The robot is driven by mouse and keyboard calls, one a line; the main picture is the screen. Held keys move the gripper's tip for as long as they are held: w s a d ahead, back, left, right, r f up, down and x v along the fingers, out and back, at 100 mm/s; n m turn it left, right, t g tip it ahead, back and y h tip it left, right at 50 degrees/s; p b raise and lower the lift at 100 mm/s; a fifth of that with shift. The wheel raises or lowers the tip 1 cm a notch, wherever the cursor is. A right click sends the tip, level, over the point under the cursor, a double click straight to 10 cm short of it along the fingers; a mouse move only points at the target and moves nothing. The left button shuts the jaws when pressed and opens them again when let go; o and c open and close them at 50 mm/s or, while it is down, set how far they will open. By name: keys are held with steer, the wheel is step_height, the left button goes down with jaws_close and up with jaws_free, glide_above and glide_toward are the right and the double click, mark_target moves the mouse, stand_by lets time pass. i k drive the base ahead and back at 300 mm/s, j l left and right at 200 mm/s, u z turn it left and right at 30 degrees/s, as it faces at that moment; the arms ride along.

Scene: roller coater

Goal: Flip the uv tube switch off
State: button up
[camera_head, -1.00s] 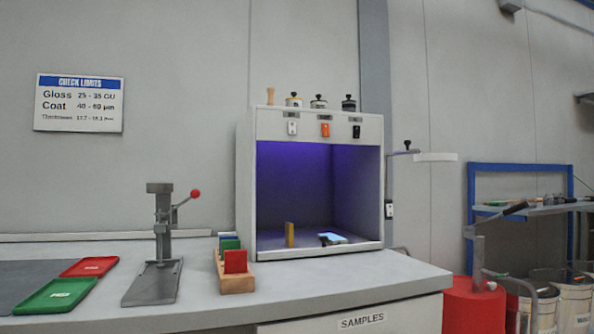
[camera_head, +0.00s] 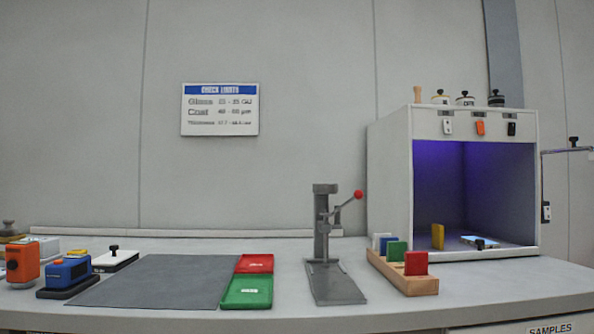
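A light booth (camera_head: 390,185) stands at the right of the bench, its inside lit violet. Three rocker switches sit in a row on its top front panel: a white one (camera_head: 448,127), an orange one (camera_head: 480,128) and a black one (camera_head: 511,129). The small labels above them are too small to read, so I cannot tell which is the UV tube switch. A yellow block (camera_head: 438,236) and a small flat device (camera_head: 481,242) are inside the booth. My gripper is not in view.
On the bench (camera_head: 300,318) are a grey press (camera_head: 325,245) with a red-knobbed lever, a wooden rack (camera_head: 400,277) of coloured panels, red (camera_head: 255,263) and green (camera_head: 247,291) trays, a grey mat (camera_head: 155,282), and orange (camera_head: 22,262) and blue (camera_head: 68,270) devices at left.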

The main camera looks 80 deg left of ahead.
mark_target(511, 125)
steer(key=u, duration=2.05)
steer(key=z, duration=0.3)
steer(key=i+l+u, duration=0.45)
steer(key=i+l, duration=1)
